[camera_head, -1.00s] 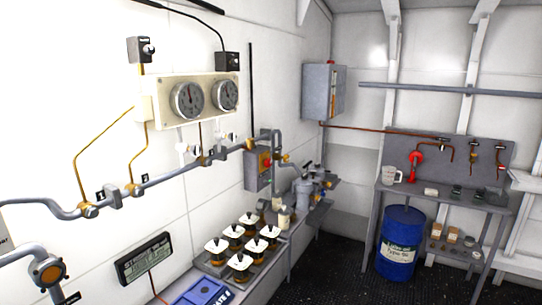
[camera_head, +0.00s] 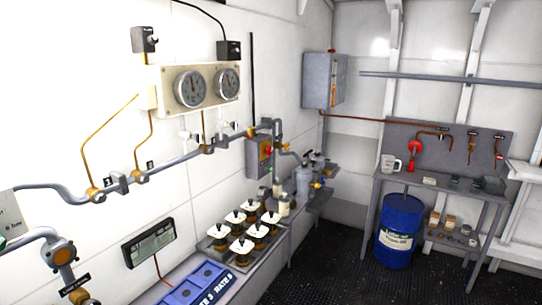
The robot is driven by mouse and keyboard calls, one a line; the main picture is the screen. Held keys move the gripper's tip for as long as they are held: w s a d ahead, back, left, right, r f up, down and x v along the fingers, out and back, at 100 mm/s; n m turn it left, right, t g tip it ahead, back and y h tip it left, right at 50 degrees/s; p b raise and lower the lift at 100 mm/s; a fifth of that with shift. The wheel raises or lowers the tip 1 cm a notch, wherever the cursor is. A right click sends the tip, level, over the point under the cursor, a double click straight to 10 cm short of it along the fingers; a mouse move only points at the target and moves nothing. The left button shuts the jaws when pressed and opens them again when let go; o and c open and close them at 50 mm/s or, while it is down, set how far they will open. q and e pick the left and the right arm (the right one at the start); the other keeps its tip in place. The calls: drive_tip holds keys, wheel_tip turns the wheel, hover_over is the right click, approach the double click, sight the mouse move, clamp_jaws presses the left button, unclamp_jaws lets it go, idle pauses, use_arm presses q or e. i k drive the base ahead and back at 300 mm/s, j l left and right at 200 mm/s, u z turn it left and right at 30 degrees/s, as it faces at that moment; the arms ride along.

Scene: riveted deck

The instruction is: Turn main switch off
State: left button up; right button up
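A grey switch box (camera_head: 258,158) with a yellow plate and a red knob (camera_head: 267,151) is mounted on the left wall, near the middle of the view. It looks like the main switch, but I cannot read a label on it. The knob's exact position is too small to tell. Pipes run close above and to the right of the box. Neither of my grippers is in view.
A bench (camera_head: 278,248) along the left wall holds several white-topped jars (camera_head: 243,246) and a blue tray (camera_head: 190,287). Gauges (camera_head: 190,87) and pipes line the wall. A blue barrel (camera_head: 399,226) stands under the back workbench (camera_head: 455,190). The dark floor is open in the middle.

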sight(269, 151)
drive_tip(key=k+u, duration=0.15)
drive_tip(key=u, duration=0.15)
drive_tip(key=k+u, duration=0.3)
drive_tip(key=i+l+u, duration=0.55)
drive_tip(key=l+u, duration=0.3)
drive_tip(key=i+l+u, duration=0.15)
drive_tip(key=l, duration=0.35)
drive_tip(key=l+u, duration=0.15)
drive_tip(key=l, duration=0.35)
drive_tip(key=i+l, duration=0.1)
drive_tip(key=l, duration=0.45)
drive_tip(key=i+l+u, duration=0.1)
drive_tip(key=l, duration=0.45)
